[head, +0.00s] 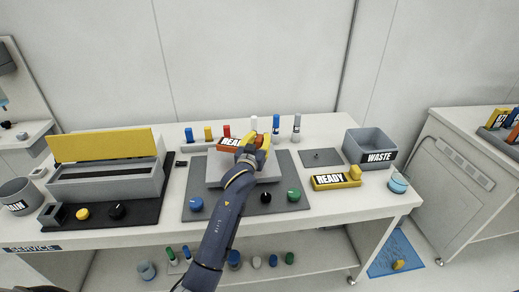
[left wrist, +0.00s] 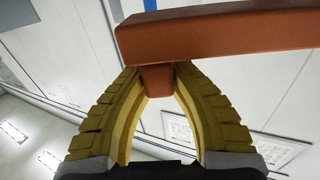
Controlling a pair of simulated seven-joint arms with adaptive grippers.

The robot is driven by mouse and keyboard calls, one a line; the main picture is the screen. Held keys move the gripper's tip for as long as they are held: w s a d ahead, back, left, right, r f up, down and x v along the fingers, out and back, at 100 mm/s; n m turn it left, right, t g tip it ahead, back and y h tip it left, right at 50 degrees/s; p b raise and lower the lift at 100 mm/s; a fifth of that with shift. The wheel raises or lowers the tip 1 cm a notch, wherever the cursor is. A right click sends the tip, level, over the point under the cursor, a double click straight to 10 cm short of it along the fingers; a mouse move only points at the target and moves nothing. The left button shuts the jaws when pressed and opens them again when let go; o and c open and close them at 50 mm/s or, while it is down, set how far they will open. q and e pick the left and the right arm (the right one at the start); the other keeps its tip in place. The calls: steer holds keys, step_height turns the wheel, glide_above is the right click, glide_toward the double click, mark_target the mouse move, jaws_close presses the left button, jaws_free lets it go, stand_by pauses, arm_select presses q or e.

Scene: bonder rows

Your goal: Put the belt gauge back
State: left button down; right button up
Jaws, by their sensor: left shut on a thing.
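My left gripper (head: 262,144) is shut on an orange-brown T-shaped piece, which I take to be the belt gauge (left wrist: 220,32). In the left wrist view its stem is pinched between the two yellow fingers (left wrist: 158,90) and its long bar lies across beyond the fingertips. In the head view the orange piece (head: 228,149) is partly hidden by my gripper, over a light grey block (head: 216,174) on the dark mat. A label that starts "REA" shows beside it, the rest covered. I cannot tell whether the piece touches the block. My right gripper is not in view.
A yellow READY holder (head: 346,182) and a grey WASTE bin (head: 368,143) stand at right. Several coloured posts, including a red one (head: 227,131), line the back. Knobs sit along the mat's (head: 232,211) front. A machine with a raised yellow lid (head: 105,143) stands at left.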

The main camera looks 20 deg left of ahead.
arm_select(q)
steer(key=shift+f, duration=2.2)
steer(key=c, duration=1.2)
jaws_free()
steer(key=s, duration=1.2)
steer(key=shift+d, duration=0.1)
